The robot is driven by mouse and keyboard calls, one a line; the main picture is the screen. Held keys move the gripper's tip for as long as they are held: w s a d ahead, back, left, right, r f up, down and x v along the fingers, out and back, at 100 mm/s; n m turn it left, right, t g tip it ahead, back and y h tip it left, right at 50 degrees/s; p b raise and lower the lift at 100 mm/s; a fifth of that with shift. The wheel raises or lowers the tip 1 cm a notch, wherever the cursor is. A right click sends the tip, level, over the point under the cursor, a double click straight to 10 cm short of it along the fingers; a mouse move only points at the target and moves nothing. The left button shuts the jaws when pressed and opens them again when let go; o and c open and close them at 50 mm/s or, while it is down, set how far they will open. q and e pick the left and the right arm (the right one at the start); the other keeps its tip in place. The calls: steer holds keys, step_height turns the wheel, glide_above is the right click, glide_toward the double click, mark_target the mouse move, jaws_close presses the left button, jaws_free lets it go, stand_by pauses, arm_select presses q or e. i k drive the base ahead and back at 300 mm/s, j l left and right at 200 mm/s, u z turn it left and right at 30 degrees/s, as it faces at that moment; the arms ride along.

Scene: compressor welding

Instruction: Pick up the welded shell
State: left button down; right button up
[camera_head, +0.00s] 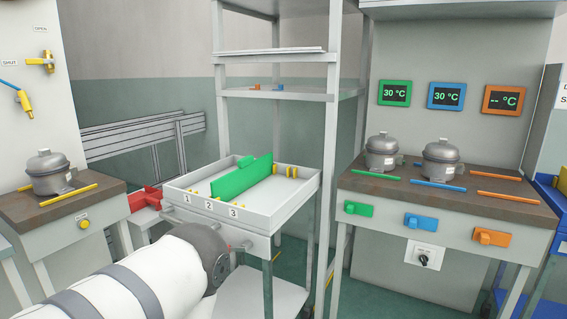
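Three grey compressor shells are in view. One shell (49,174) stands upright on the left bench between two yellow bars. Two more stand upright on the right bench: one shell (381,154) behind the green bar and another shell (441,163) behind the blue bar. I cannot tell from their surfaces which is the welded shell. My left arm reaches in from the lower left, ending in view at a dark grey joint in front of the tray. Neither gripper shows in the picture, and nothing is seen touching the shells.
A white tray (178,199) marked 1, 2, 3 holds a green divider (242,178) and stands between the benches. Shelf posts rise behind and beside it. The right bench (352,181) has coloured handles and temperature displays reading 30, 30 and blank. A red bin (146,199) sits left of the tray.

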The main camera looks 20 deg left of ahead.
mark_target(51, 174)
steer(key=u, duration=2.1)
steer(key=i+l+u, duration=0.1)
steer(key=i+u, duration=0.2)
steer(key=i+l+u, duration=0.15)
steer(key=u, duration=0.15)
